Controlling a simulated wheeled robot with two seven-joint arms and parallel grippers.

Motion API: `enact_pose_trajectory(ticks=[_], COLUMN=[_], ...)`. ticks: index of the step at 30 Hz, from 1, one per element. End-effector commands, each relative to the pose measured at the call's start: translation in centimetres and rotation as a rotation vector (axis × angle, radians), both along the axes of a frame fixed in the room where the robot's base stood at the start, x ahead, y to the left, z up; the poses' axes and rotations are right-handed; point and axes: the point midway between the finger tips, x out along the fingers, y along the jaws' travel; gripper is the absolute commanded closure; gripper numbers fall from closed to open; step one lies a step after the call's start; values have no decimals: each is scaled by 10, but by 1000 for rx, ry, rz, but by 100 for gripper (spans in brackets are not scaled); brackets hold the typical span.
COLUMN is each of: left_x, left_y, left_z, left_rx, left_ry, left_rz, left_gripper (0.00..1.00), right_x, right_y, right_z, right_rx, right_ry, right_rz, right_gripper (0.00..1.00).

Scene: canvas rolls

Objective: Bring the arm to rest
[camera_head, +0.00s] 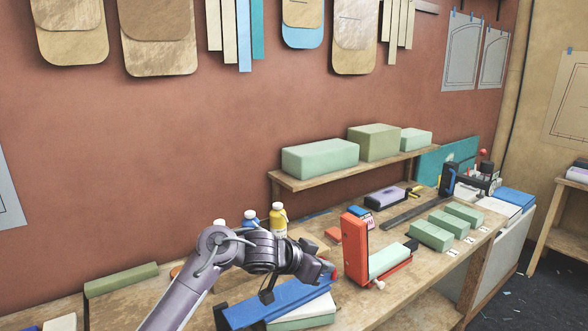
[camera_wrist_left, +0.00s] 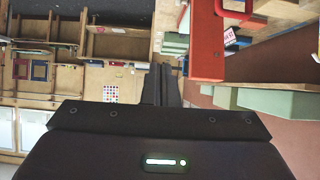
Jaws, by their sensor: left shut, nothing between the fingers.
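My left arm comes in from the lower left in the head view. Its gripper (camera_head: 325,270) is above the front of the workbench (camera_head: 400,285), just left of an orange upright tool (camera_head: 356,250). In the left wrist view the gripper's fingers (camera_wrist_left: 161,85) are together, with nothing between them. The orange tool also shows close by in the wrist view (camera_wrist_left: 206,45). My right gripper is in neither view.
Several green blocks (camera_head: 430,235) lie on the bench to the right. Bottles (camera_head: 278,218) stand behind the arm. A raised shelf (camera_head: 300,182) holds larger green blocks. Open space lies above the bench.

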Motion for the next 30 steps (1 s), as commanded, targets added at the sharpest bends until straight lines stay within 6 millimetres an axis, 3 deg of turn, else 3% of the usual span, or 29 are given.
enact_pose_trajectory(ticks=[3, 11, 17, 23, 30], left_x=[-4, -15, -33, -76, -169], left_y=[1, 8, 25, 69, 156], left_z=[-9, -34, -62, -105, -154], left_rx=[-1, 7, 26, 82, 213], left_ry=[-9, -32, -38, 7, 181], left_rz=[18, 82, 174, 343, 576], left_gripper=[100, 100, 100, 100, 100], right_x=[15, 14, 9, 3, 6], right_y=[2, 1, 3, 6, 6], right_z=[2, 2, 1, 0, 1], right_rx=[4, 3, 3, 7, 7], right_ry=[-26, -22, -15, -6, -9], right_rz=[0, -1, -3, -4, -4], right_gripper=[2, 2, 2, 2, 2])
